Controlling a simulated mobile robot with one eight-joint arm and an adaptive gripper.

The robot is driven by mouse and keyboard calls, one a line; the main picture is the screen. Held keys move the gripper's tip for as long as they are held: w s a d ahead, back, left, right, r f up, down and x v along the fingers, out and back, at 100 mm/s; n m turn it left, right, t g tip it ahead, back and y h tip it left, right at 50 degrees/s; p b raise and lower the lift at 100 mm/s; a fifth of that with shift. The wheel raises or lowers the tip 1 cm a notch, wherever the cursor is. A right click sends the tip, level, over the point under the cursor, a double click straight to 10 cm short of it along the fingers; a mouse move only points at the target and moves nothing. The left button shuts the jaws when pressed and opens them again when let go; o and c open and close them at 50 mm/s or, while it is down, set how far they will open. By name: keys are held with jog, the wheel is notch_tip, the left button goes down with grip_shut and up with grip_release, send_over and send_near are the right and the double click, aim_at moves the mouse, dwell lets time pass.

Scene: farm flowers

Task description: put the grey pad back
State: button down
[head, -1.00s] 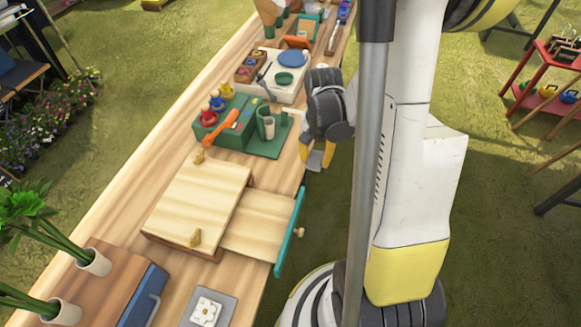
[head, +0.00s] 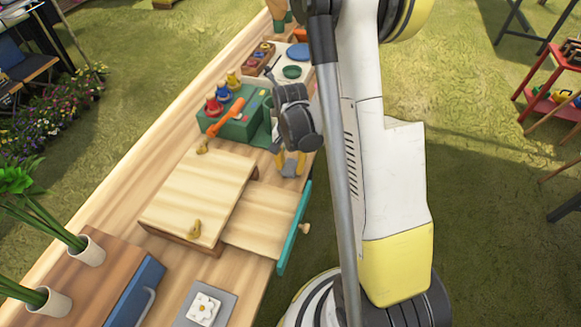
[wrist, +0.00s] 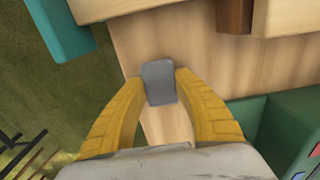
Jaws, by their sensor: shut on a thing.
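The grey pad (wrist: 160,82) is a small grey block held between the yellow fingertips of my gripper (wrist: 161,90) in the wrist view. In the head view my gripper (head: 290,164) hangs by the table's right edge, between the green block and the pulled-out drawer. A little grey shows between its fingers there. The wrist view shows bare wood of the table (wrist: 205,65) beyond the pad. I cannot tell how high the pad is above it.
A wooden box (head: 200,185) has its drawer (head: 262,218) pulled out, with a teal front (head: 294,230). A green block (head: 232,125) holds colored pieces and an orange tool (head: 226,117). A grey plate with a white flower piece (head: 205,306) lies near the front. Grass lies beyond the table's edge.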

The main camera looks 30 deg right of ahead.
jog(key=shift+f, duration=0.15)
jog(key=c, duration=1)
grip_release()
notch_tip(320, 180, up, 12)
jog(key=r+p, duration=0.1)
jog(key=p, duration=0.4)
notch_tip(320, 180, up, 11)
jog(key=n+t, duration=0.3)
jog(key=n, duration=0.2)
send_over(290, 166)
jog(key=s+a, duration=0.4)
jog(key=a, duration=0.3)
jog(key=shift+s+a+r+n+t, duration=0.7)
jog(key=shift+s+a+r+n, duration=0.2)
jog(key=shift+s+a, duration=0.2)
jog(key=shift+s+a+r+n+t, duration=0.7)
jog(key=shift+s+a+r+n, duration=0.25)
jog(key=shift+s, duration=0.2)
jog(key=shift+s+a+r+n+t, duration=0.7)
jog(key=shift+s+a+r+n, duration=0.2)
jog(key=shift+s+a, duration=0.2)
